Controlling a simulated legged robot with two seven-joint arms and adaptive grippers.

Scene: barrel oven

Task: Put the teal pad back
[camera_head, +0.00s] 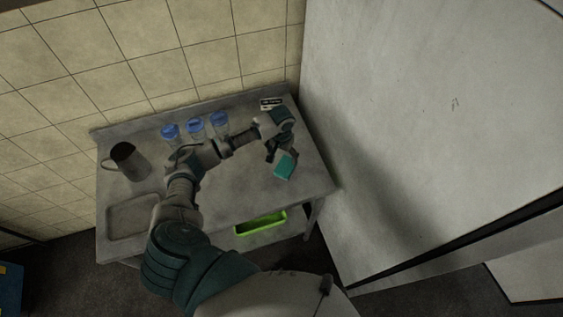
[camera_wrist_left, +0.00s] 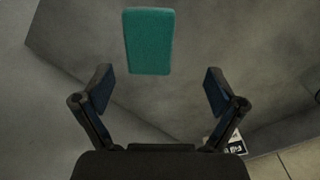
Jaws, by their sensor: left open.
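The teal pad (camera_head: 285,167) lies near the right end of the grey table (camera_head: 240,186). In the left wrist view the teal pad (camera_wrist_left: 149,41) shows whole, beyond the fingertips and apart from them, a little left of the middle. My left gripper (camera_head: 271,153) is over the table's right part, next to the pad in the head view. In the left wrist view its two fingers (camera_wrist_left: 159,88) are spread wide with nothing between them. My right gripper is not in view.
Several blue-lidded jars (camera_head: 195,126) stand along the back. A dark pitcher (camera_head: 128,160) and a shallow sink or tray (camera_head: 132,216) are at left. A black-and-white label or box (camera_head: 271,102) is at the back right. A green bin (camera_head: 261,224) sits below. A white wall (camera_head: 420,120) rises at right.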

